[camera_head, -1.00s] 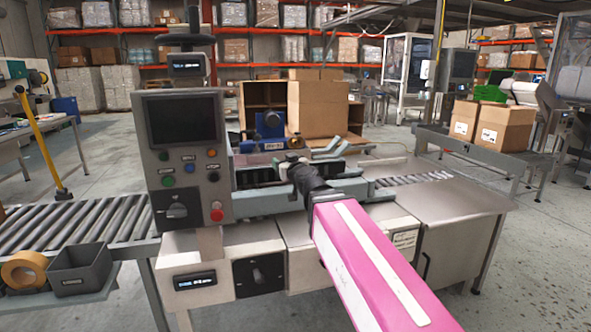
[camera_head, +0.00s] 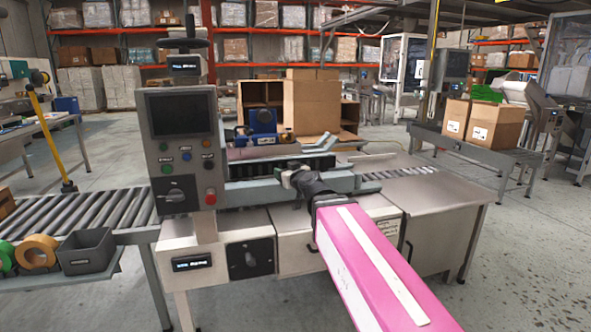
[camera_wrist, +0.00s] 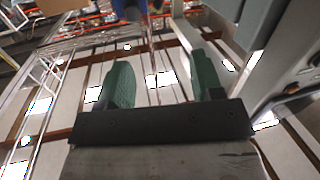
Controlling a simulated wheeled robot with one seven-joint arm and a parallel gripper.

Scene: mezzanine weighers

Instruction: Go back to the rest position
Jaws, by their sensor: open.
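My gripper (camera_head: 288,175) is at the end of my pink-and-white arm, in front of the machine's grey-green rails in the head view. In the wrist view, its two green fingers (camera_wrist: 163,82) stand wide apart, with nothing held between them. The weighing and sealing machine (camera_head: 225,262) has a control panel (camera_head: 183,140) with a dark screen and several coloured buttons, left of my gripper. Part of the machine's front is hidden behind my arm. I cannot tell from these views whether the gripper touches the rails.
A roller conveyor (camera_head: 90,218) runs left of the machine, with a dark bin (camera_head: 87,252) and tape roll (camera_head: 38,254) on a shelf. A cardboard carton (camera_head: 312,108) stands behind the machine.

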